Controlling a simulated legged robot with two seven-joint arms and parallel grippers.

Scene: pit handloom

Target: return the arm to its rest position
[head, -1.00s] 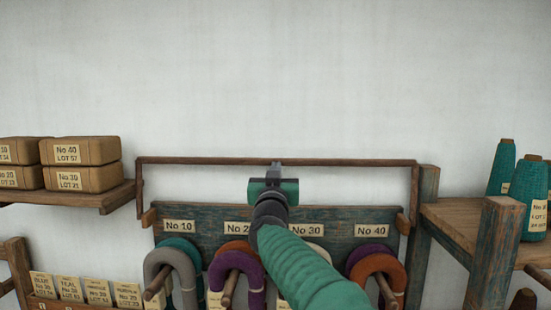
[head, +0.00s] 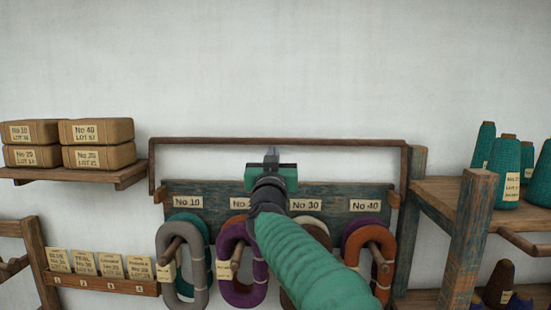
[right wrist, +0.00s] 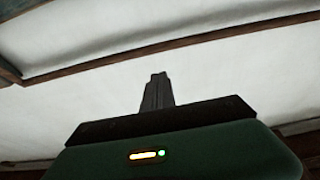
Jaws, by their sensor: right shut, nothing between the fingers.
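My right arm, with a green sleeve, reaches up from the bottom of the head view. Its right gripper (head: 271,153) points at the wall, in front of the upper middle of the hank rack (head: 330,192). The fingers are together with nothing between them. In the right wrist view the shut fingers (right wrist: 157,92) stand out against the pale wall and a dark wooden rail. The arm hides part of the No 20 and No 30 places on the rack. My left gripper is not in the head view.
Yarn hanks hang on pegs, including a grey one (head: 180,266) and a purple and orange one (head: 240,262). Paper packs (head: 97,131) sit on a left shelf above a card rack (head: 105,284). Teal cones (head: 506,170) stand on the right shelf. A wooden rail (head: 340,142) runs above the hank rack.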

